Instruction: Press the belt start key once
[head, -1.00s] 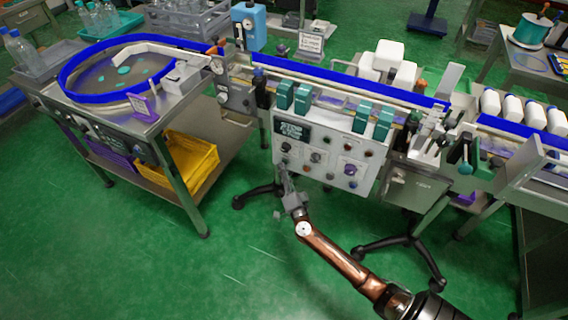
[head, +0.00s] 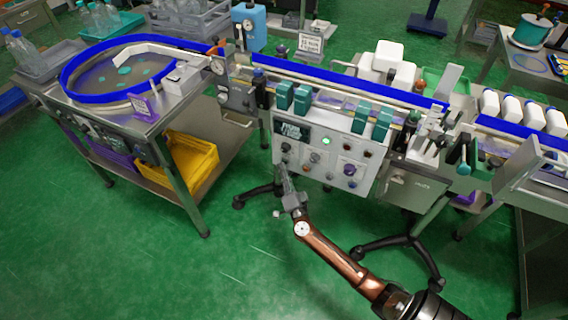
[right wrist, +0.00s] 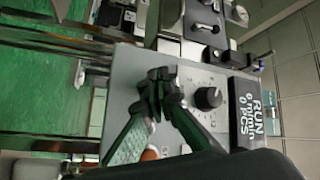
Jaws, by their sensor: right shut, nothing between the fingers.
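The control panel (head: 337,158) is the pale box on the front of the belt line. Its dark display (head: 292,131) reads RUN in the right wrist view (right wrist: 252,110). A green lamp (head: 326,141) glows on the panel. A black knob (right wrist: 208,98) sits beside the display. My right gripper (head: 283,168) is shut and empty at the panel's lower left; its fingertips show close to the panel face in the right wrist view (right wrist: 163,76). I cannot tell whether they touch it. The belt start key is not clearly visible, perhaps behind the fingers. My left gripper is out of view.
A round turntable with a blue rim (head: 92,98) and a yellow crate (head: 193,163) are at the left. Black stand legs (head: 380,246) reach the floor below the panel; green floor (head: 150,265) is open at the left.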

